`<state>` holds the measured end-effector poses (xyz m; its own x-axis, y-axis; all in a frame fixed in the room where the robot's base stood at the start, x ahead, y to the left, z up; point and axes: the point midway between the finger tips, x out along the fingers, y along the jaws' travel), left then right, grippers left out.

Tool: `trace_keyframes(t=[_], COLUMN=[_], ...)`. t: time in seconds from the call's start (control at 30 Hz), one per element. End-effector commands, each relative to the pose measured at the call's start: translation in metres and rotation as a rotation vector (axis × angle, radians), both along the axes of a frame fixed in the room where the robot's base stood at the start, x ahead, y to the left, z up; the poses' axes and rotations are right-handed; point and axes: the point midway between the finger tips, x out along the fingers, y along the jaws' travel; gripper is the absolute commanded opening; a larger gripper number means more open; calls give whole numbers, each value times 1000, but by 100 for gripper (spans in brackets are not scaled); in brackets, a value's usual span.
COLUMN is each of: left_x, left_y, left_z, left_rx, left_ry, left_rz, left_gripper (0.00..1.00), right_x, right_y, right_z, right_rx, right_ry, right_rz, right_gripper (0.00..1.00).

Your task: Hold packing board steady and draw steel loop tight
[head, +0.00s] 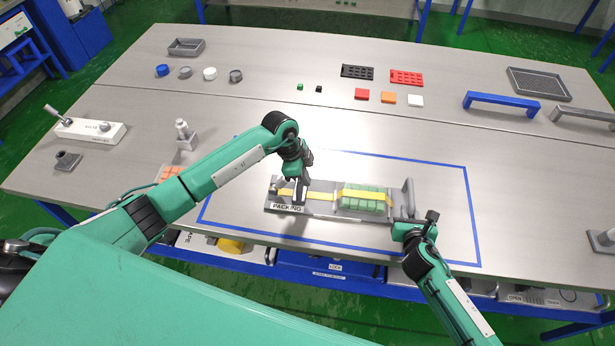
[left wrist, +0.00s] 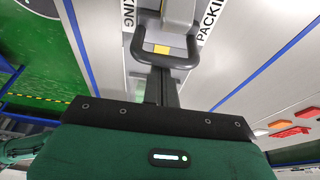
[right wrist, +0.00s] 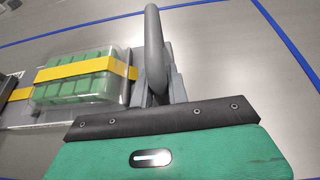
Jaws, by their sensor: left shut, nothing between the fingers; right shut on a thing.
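The grey packing board (head: 322,208), labelled PACKING, lies inside the blue outline. A clear-wrapped green pack (head: 362,205) sits on it under a yellow strap (head: 322,195), also seen in the right wrist view (right wrist: 60,71). My left gripper (head: 300,192) is shut over the board's left part. In the left wrist view its fingers (left wrist: 161,85) meet the dark steel loop (left wrist: 192,60), with nothing pinched; I cannot tell whether they pass through it. My right gripper (head: 407,220) is shut on the grey upright handle (right wrist: 154,45) at the board's right end.
A blue tape line (head: 466,200) borders the work area.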

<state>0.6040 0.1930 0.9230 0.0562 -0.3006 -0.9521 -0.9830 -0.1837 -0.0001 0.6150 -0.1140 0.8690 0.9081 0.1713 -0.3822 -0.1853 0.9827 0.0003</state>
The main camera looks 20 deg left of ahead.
Motion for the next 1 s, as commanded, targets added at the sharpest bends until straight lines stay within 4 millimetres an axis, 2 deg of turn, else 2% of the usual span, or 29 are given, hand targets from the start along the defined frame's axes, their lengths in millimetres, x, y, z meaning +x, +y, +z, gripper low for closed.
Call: trace_keyframes(t=[0.17,0.37,0.67,0.83,1.0], left_x=[0,-3,-2,0,5], left_y=[2,18,21,7,-26], left_z=[0,2,1,-2,-3], left_rx=[1,3,9,7,-3], left_ry=[0,0,0,1,-2], left_rz=[0,0,5,3,-4], left_gripper=[0,0,0,0,0], right_x=[-1,-1,1,1,1], right_y=[-1,-2,-6,-8,-6], right_z=[-2,-2,-2,-2,-2], right_rx=[0,-1,-5,-7,-8], right_ry=[4,4,4,4,3], right_rz=[-1,-3,-10,-13,-10], right_gripper=[0,0,0,0,0])
